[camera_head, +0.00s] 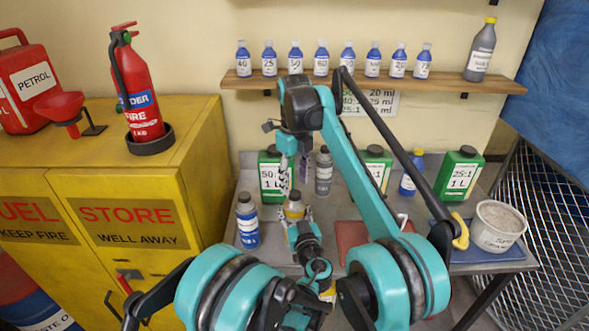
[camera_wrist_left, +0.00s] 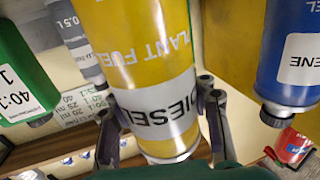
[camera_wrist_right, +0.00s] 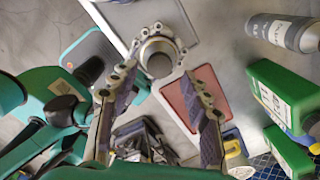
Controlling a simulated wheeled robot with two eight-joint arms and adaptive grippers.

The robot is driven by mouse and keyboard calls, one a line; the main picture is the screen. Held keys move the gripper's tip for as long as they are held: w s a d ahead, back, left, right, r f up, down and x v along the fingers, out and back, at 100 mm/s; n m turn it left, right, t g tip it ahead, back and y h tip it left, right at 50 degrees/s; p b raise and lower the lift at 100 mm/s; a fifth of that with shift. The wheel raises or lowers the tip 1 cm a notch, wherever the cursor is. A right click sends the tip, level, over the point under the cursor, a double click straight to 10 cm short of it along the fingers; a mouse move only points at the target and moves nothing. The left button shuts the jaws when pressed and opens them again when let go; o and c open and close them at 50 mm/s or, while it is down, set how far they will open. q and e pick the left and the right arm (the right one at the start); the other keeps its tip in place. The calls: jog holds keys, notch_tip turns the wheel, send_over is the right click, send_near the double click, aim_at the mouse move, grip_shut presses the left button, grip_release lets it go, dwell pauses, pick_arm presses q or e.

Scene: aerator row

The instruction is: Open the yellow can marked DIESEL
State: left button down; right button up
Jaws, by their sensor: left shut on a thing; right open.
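The cap is hidden there. In the right wrist view a round grey cap (camera_wrist_right: 158,58) shows from above, with my left fingers around it. My right gripper (camera_head: 295,180) points down above the can. It is open and empty, its fingers apart from the cap.
A blue can (camera_head: 247,222) stands close left of the yellow one. A grey bottle (camera_head: 323,172) and green jugs (camera_head: 461,174) stand behind. A red mat (camera_head: 352,240) and a white tub (camera_head: 497,228) are to the right. A shelf (camera_head: 375,83) of small bottles hangs above.

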aim_at(295, 193)
jog(key=shift+f, duration=1.65)
grip_shut()
